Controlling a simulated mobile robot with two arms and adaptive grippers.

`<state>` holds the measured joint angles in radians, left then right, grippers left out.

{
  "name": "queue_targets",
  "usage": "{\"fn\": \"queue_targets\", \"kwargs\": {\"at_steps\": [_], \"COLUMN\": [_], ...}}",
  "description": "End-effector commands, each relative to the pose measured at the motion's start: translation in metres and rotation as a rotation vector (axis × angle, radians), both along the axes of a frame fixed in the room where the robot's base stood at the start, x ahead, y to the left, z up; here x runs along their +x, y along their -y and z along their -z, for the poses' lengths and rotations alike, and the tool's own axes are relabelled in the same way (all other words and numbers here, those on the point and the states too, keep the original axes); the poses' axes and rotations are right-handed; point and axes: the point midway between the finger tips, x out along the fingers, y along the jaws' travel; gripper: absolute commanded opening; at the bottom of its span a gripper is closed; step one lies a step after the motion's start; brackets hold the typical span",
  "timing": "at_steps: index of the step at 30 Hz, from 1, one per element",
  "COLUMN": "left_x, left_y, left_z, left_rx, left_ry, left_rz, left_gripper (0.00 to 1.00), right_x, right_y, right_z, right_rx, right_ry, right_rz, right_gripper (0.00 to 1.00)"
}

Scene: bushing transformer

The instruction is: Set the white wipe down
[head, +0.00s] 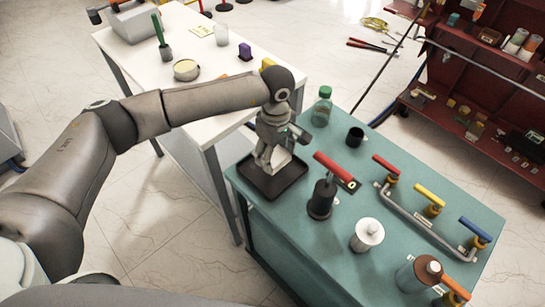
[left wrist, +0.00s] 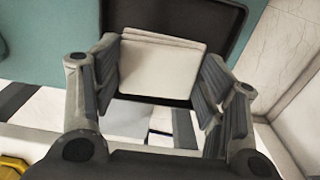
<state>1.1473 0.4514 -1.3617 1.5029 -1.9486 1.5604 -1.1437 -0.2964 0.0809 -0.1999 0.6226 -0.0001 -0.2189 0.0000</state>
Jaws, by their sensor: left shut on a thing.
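The white wipe (head: 279,160) is a small folded pad. It also shows pale and flat between the finger pads in the left wrist view (left wrist: 160,68). My left gripper (head: 269,157) points down over the black tray (head: 291,180) and is shut on the wipe. The tray lies at the left end of the teal table, and its dark rim shows behind the wipe in the left wrist view (left wrist: 222,28). The wipe is at or just above the tray floor; I cannot tell whether it touches. My right gripper is not in view.
A white table (head: 140,62) stands behind my left arm.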

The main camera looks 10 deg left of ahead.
Motion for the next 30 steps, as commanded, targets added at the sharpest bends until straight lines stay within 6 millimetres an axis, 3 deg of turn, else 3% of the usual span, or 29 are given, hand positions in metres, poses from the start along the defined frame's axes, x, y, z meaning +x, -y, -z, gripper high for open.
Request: {"fn": "queue_targets", "kwargs": {"at_steps": [3,9,15,16,20,30], "left_x": [-0.003,-0.002,-0.001,-0.001,-0.001,-0.001], "left_y": [-0.009,-0.007,-0.007,-0.007,-0.007,-0.007], "left_z": [0.008,0.037,0.039,0.039,0.039,0.038], "left_rx": [0.002,0.001,0.000,0.000,0.001,0.000], "left_ry": [-0.005,-0.002,0.000,0.000,-0.001,0.000], "left_rz": [-0.003,-0.002,-0.001,-0.001,-0.001,-0.001], "left_gripper": [0.47,0.47,0.47,0.70,0.87,0.88], "right_x": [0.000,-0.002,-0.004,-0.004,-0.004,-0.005], "right_y": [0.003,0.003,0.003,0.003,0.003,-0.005], "right_z": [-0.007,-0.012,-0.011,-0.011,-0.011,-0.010], "right_rx": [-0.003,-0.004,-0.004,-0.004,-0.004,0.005], "right_ry": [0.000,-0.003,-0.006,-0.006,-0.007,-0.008], "right_rz": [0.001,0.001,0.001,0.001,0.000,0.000], "right_gripper": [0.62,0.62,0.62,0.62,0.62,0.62]}}
